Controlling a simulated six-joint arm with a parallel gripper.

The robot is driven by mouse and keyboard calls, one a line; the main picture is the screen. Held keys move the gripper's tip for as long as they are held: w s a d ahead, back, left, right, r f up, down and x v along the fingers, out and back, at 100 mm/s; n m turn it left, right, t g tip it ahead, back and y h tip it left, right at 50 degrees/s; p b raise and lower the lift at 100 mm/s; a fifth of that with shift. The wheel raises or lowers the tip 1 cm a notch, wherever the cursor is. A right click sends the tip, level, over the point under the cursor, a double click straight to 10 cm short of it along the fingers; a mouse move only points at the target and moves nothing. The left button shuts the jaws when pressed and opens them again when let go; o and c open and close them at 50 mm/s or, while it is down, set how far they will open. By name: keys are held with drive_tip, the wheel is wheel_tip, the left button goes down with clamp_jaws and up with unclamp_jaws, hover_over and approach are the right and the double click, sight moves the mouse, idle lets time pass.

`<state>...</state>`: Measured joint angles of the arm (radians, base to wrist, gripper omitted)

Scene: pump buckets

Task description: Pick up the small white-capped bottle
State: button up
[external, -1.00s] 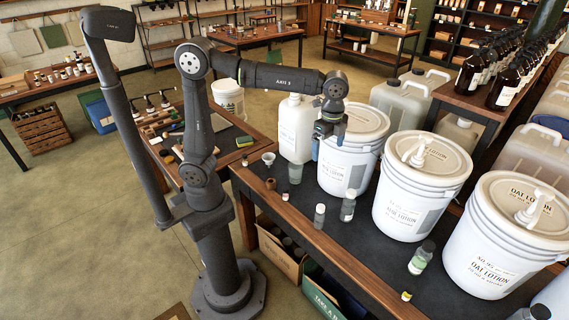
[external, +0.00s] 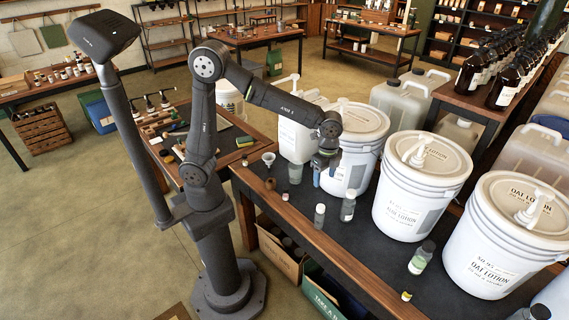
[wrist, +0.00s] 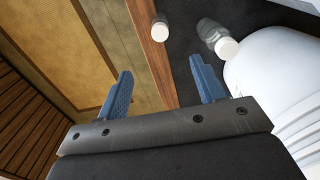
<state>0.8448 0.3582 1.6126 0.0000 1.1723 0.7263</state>
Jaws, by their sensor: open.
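White lotion buckets (external: 418,190) with pumps line the bench's back. A green-labelled bottle (external: 421,258) and a tiny yellow-labelled one (external: 406,296) stand farther right. A cup (external: 295,173) and a funnel (external: 269,159) stand left. Bench between the bottles is clear.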

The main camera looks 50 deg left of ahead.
sight(321, 207)
wheel_tip(321, 207, down, 13)
drive_tip(key=shift+f, duration=0.1)
drive_tip(key=shift+d+f, duration=0.1)
drive_tip(key=shift+f, duration=2.5)
drive_tip(key=c, duration=1.3)
